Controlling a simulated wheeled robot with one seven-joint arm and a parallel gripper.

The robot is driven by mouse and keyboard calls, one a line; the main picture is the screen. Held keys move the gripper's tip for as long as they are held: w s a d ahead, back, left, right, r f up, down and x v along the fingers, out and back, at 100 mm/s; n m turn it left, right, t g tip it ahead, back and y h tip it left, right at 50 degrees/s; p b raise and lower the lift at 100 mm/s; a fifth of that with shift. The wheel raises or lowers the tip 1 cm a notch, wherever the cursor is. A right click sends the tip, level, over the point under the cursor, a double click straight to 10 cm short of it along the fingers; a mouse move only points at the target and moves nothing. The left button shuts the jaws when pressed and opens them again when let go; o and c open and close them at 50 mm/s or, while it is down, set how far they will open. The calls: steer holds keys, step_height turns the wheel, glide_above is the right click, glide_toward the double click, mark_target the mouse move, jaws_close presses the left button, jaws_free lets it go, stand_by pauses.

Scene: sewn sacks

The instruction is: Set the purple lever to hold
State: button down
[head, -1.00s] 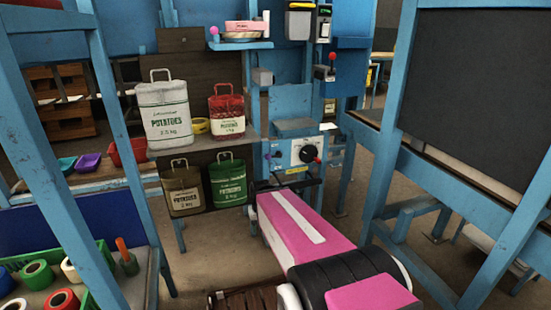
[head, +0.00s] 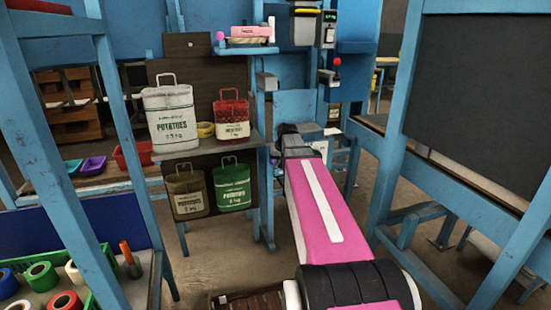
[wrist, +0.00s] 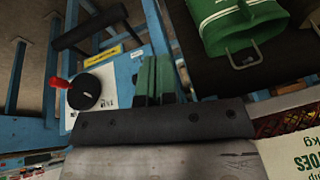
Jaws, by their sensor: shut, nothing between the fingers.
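A small purple-pink ball (head: 220,36), which looks like the purple lever's knob, stands at the left end of the small blue shelf in the head view. Its stem is hard to make out and no hold mark is readable. My gripper (wrist: 155,77) shows in the wrist view with its two green fingers together and nothing between them. In the head view its fingers are hidden at the far end of my pink arm. The gripper is lower than the purple ball and to its right, apart from it.
A red-knobbed lever (head: 337,62) is on the right post. A black dial (wrist: 84,92) with a red handle is beside my fingers. A dark board (head: 470,90) stands right.

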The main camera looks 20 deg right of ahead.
steer(key=w+d+r+t, duration=0.1)
steer(key=w+d+r, duration=0.4)
steer(key=r, duration=0.3)
steer(key=shift+w+d, duration=0.2)
steer(key=shift+w, duration=0.1)
steer(key=a+x, duration=0.1)
steer(key=x, duration=1.2)
steer(key=shift+w+a, duration=0.35)
steer(key=shift+w, duration=0.05)
